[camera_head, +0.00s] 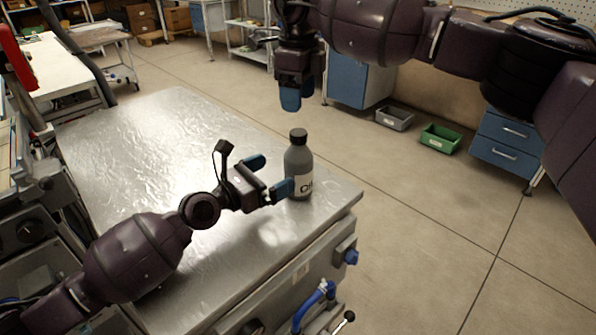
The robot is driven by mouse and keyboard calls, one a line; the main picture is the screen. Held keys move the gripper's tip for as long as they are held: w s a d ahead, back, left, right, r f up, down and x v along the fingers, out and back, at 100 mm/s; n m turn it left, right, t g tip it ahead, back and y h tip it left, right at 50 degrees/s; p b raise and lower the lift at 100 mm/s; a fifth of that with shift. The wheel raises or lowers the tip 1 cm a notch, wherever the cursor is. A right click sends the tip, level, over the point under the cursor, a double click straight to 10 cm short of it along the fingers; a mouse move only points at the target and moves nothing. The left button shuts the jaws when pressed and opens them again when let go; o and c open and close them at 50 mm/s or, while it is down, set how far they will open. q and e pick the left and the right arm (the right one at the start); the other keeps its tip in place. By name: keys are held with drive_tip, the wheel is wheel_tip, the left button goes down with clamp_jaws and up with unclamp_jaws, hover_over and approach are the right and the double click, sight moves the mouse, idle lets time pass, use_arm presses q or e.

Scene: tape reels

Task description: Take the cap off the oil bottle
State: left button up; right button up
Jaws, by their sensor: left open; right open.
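A grey oil bottle (299,168) with a white label stands upright near the right corner of the metal table (170,150). Its dark cap (298,136) is on its top. My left gripper (269,174) is open, with blue fingertips, to the left of the bottle. Its nearer fingertip overlaps the bottle's left edge in the view; I cannot tell whether it touches. My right gripper (290,98) hangs above and behind the cap, fingers pointing down, apart from it in the view. The gap between its fingers is hidden from this angle.
The table is otherwise clear, and its right edge is close to the bottle. Blue valve handles (314,305) stick out from the table's side. Grey (394,118) and green (440,139) bins and blue drawers (505,145) stand beyond on the floor.

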sight(299, 161)
use_arm(q)
drive_tip(key=x, duration=0.8)
drive_tip(key=shift+f, duration=0.1)
use_arm(e)
drive_tip(key=shift+w+f, duration=0.1)
